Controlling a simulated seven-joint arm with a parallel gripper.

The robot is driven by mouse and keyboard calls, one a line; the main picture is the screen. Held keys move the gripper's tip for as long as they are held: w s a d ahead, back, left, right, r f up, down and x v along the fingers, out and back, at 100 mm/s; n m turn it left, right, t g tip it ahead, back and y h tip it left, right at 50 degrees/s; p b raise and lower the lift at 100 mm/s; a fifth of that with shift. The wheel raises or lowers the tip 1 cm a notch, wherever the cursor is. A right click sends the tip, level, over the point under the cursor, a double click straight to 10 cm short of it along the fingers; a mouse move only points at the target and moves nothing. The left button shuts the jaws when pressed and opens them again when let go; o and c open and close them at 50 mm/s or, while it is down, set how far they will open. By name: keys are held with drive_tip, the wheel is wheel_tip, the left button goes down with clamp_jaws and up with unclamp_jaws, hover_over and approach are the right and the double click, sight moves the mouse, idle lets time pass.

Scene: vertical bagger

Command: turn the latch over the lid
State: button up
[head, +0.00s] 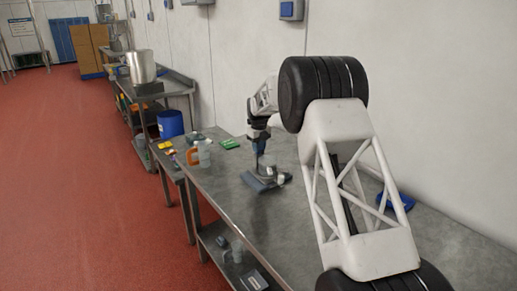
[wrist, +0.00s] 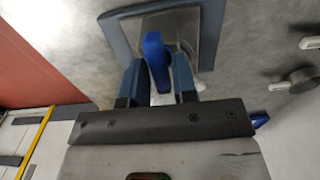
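A blue latch (wrist: 155,58) stands up between the two fingers of my gripper (wrist: 158,66) in the wrist view. Behind it lies a grey lid or plate with a blue-grey rim (wrist: 122,38). The fingers are on either side of the latch and very close to it; I cannot tell whether both touch it. In the head view my gripper (head: 260,158) points down over a low, dark blue-grey piece (head: 262,184) on the metal table. The latch is too small to make out there.
The steel table (head: 230,188) runs along the white wall. A blue object (head: 396,201) lies right, partly behind my arm. Small metal parts (wrist: 302,76) lie right in the wrist view.

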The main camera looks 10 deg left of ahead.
drive_tip(key=o, duration=0.4)
drive_tip(key=shift+r, duration=0.15)
drive_tip(key=shift+r, duration=2.4)
drive_tip(key=shift+r, duration=3.9)
